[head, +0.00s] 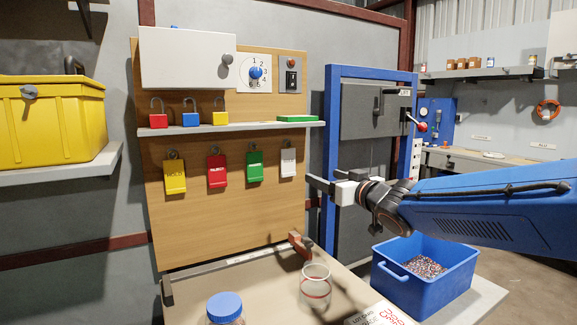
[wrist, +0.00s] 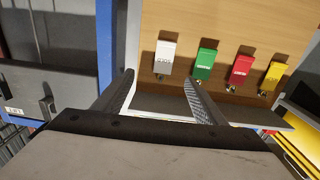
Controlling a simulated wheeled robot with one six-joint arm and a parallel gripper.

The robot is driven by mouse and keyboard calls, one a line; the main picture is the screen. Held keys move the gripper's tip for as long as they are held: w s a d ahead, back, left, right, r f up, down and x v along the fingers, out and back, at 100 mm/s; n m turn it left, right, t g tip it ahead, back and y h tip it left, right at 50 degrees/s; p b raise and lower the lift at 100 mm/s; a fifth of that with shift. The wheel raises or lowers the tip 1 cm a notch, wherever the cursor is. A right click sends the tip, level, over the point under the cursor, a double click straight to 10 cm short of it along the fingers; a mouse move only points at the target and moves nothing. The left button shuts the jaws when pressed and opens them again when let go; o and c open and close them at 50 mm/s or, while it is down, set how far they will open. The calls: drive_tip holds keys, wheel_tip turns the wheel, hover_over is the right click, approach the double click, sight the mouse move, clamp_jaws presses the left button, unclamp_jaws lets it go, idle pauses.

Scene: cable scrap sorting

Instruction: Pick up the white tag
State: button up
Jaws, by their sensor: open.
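The white tag (head: 288,161) hangs from a hook on the wooden board, at the right end of a row of tags. In the wrist view the white tag (wrist: 165,57) shows beyond my fingertips, roughly between them across the picture. My gripper (head: 317,184) is open and empty, to the right of the white tag and a little lower in the head view. In the wrist view both fingers of my gripper (wrist: 160,82) are spread apart. They do not appear to touch the tag.
Green (head: 254,167), red (head: 217,171) and yellow (head: 175,177) tags hang to its left. A shelf (head: 240,127) with padlocks and a green block juts out above them. A blue cabinet frame (head: 331,110) stands right of the board. A jar (head: 316,284) stands on the table below.

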approach(289, 159)
drive_tip(key=w+f, duration=0.1)
drive_tip(key=shift+a+r+x, duration=0.1)
drive_tip(key=shift+r+x, duration=0.1)
drive_tip(key=shift+x, duration=0.9)
drive_tip(key=shift+a+r+x, duration=0.1)
drive_tip(key=shift+r+x, duration=0.1)
drive_tip(key=shift+x, duration=0.9)
drive_tip(key=shift+a+r+x, duration=0.1)
drive_tip(key=shift+r+x, duration=0.05)
drive_tip(key=shift+x, duration=1)
drive_tip(key=shift+s, duration=0.15)
drive_tip(key=c, duration=1.1)
